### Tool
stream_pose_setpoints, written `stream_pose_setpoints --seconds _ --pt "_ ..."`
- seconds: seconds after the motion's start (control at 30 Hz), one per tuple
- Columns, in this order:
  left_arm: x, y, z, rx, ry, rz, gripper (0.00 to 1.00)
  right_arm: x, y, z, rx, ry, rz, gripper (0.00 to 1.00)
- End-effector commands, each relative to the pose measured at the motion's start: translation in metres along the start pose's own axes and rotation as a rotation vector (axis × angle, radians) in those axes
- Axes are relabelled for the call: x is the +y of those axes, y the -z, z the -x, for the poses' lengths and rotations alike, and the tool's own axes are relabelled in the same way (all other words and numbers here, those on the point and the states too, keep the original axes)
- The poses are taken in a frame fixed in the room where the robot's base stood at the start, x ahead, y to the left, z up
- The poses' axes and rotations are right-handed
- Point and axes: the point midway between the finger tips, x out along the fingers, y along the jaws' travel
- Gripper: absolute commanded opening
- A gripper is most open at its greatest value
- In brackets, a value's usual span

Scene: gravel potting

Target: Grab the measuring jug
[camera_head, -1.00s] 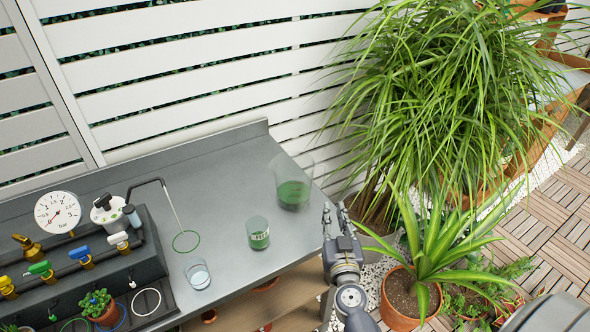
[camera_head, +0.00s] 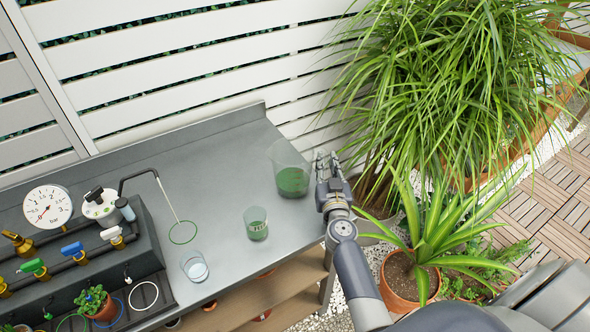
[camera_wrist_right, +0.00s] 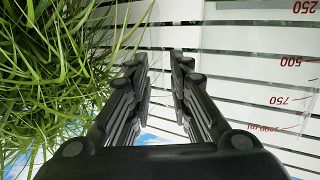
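The clear measuring jug (camera_head: 289,170), with green contents in its lower part, stands upright near the back right of the grey bench. In the right wrist view, its transparent wall (camera_wrist_right: 296,82) with red volume marks shows at the right edge. My right gripper (camera_head: 327,158) is just right of the jug, beyond the bench's right edge. In the right wrist view its two fingers (camera_wrist_right: 161,60) are spread apart with nothing between them. The jug is outside the fingers, and a gap to it shows in the head view. My left gripper is not in view.
A smaller glass with green contents (camera_head: 256,225) and a glass with pale contents (camera_head: 195,267) stand on the bench (camera_head: 222,182). A valve block with a gauge (camera_head: 48,206) is at left. Long-leaved plants (camera_head: 450,90) crowd the gripper's right; a slatted fence (camera_head: 210,60) stands behind.

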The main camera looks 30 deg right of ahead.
Motion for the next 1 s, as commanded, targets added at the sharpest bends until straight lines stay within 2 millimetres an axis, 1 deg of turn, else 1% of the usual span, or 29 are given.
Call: stream_pose_setpoints --seconds 0.03,0.1,0.2,0.4,0.5,0.7,1.0 --pt "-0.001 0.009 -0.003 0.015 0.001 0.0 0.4 0.0 -0.001 -0.008 0.001 0.0 0.0 0.19" --pt "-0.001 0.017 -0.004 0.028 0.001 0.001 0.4 0.0 -0.002 -0.015 0.0 0.0 0.0 0.19" --pt "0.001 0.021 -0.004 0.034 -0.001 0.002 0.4 0.0 -0.002 -0.019 -0.001 0.0 0.0 0.19" --pt "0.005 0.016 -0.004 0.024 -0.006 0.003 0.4 0.0 -0.001 -0.019 -0.001 0.0 0.001 0.19" --pt "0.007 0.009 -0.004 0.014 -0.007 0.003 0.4 0.0 -0.001 -0.019 -0.001 0.0 0.001 0.0" --pt "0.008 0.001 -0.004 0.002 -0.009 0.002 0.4 0.0 0.001 -0.019 0.002 0.0 -0.002 0.0" --pt "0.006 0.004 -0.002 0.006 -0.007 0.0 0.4 0.0 0.002 -0.019 0.002 0.0 -0.002 0.0"
